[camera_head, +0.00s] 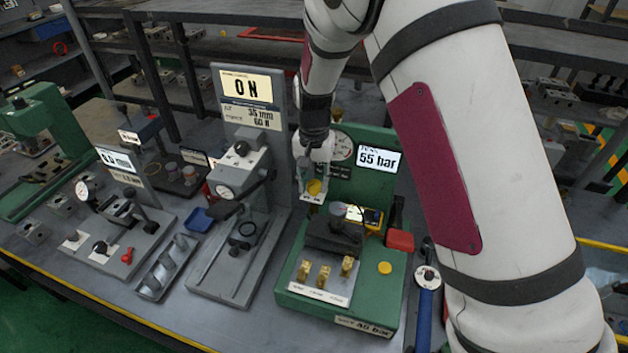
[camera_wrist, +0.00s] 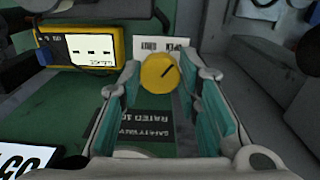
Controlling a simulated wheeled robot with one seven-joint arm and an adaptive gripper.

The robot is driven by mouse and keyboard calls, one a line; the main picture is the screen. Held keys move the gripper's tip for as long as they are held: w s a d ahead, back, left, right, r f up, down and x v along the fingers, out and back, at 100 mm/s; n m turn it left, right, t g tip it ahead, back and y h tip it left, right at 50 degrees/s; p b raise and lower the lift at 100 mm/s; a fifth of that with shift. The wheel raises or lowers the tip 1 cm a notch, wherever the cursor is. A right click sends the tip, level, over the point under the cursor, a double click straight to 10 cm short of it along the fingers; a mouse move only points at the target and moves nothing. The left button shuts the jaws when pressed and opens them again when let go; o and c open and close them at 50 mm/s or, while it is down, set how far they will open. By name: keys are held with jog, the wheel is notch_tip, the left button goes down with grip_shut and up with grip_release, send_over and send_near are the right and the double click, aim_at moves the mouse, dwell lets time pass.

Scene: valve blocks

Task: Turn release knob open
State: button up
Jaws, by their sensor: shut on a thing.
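In the head view the knob (camera_head: 314,187) shows as a yellow spot below my wrist, and the fingers are small there. The rig's display (camera_head: 378,158) reads 55 bar.
A yellow meter (camera_wrist: 95,50) with dashes on its screen stands close to my gripper. A grey force stand (camera_head: 236,255) is to the left, and a blue-handled tool (camera_head: 427,300) lies to the right.

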aim_at(314, 184)
jog(key=o, duration=1.1)
jog(key=shift+o, duration=0.2)
jog(key=shift+r, duration=0.1)
notch_tip(314, 184, up, 12)
